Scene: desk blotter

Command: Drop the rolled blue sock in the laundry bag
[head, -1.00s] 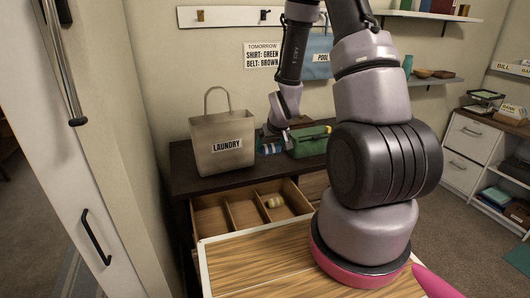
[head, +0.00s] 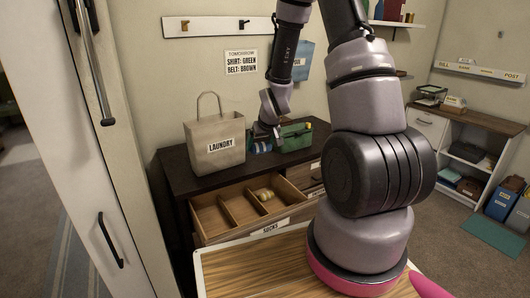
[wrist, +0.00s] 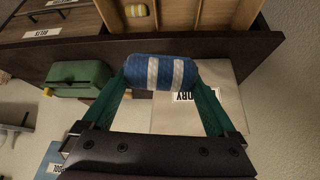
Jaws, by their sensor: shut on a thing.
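The rolled blue sock with white stripes (wrist: 165,74) is held between the two green fingers of my gripper (wrist: 160,80). In the head view, my gripper (head: 261,141) is low over the dresser top, just right of the laundry bag, and the sock (head: 261,147) shows small and partly hidden under it. The beige laundry bag (head: 214,158) stands upright on the dresser, with a loop handle and a LAUNDRY label. In the wrist view the bag (wrist: 175,118) is partly hidden behind the sock and fingers. The sock appears outside the bag.
A green case (head: 294,138) stands on the dresser (head: 177,170) close to the right of my gripper. A peg rail and a blue bag (head: 304,62) are on the wall behind.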

